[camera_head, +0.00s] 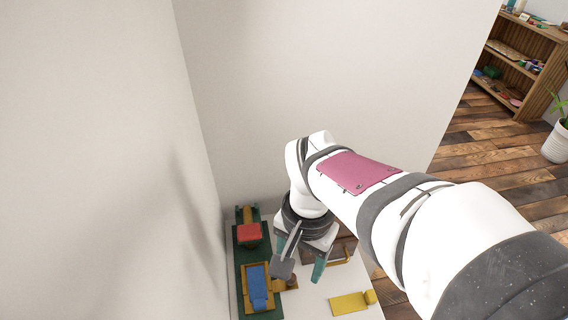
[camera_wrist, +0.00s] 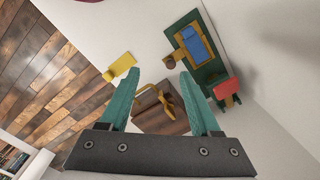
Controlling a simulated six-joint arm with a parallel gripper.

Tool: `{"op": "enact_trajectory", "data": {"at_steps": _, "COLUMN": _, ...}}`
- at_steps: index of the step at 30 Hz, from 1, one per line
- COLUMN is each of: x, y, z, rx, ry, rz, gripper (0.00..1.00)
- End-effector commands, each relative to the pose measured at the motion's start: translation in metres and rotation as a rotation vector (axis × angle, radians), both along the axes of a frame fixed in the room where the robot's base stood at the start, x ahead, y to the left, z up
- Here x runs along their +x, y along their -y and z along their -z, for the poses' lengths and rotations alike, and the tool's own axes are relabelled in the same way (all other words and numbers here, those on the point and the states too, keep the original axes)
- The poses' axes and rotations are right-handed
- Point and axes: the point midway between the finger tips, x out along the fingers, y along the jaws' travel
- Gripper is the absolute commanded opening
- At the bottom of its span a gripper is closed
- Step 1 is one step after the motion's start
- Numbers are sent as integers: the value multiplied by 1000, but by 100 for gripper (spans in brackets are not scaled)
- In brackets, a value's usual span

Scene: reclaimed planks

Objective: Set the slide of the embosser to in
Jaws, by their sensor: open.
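The embosser appears to be the green board (camera_head: 240,284) along the wall at the lower left; it also shows in the wrist view (camera_wrist: 210,74). It carries a red block (camera_head: 249,233) and a blue piece (camera_head: 257,277) in a yellow frame. A yellow bar with a brown knob (camera_head: 292,283) sticks out from the frame's side; the knob also shows in the wrist view (camera_wrist: 170,62). I cannot tell for certain which part is the slide. My gripper (camera_wrist: 160,82), with teal fingers, is open and empty, above and apart from the board.
A brown wooden box (camera_wrist: 160,121) with a yellow handle lies under my gripper. A separate yellow piece (camera_head: 347,304) lies on the white surface right of the board. Walls stand left and behind. A shelf (camera_head: 520,62) and potted plant (camera_head: 559,135) are far right.

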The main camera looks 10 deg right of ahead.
Motion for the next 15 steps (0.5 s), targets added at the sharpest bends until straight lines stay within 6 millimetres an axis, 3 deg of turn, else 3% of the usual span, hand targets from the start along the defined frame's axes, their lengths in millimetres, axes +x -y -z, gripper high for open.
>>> {"op": "enact_trajectory", "data": {"at_steps": 3, "x": -33, "y": -2, "z": -7, "rx": 32, "ry": 2, "rz": -56, "gripper": 64}}
{"op": "enact_trajectory", "data": {"at_steps": 9, "x": -78, "y": -7, "z": -10, "rx": 81, "ry": 4, "rz": -148, "gripper": 64}}
{"op": "enact_trajectory", "data": {"at_steps": 15, "x": -99, "y": -10, "z": -9, "rx": 107, "ry": 6, "rz": -191, "gripper": 64}}
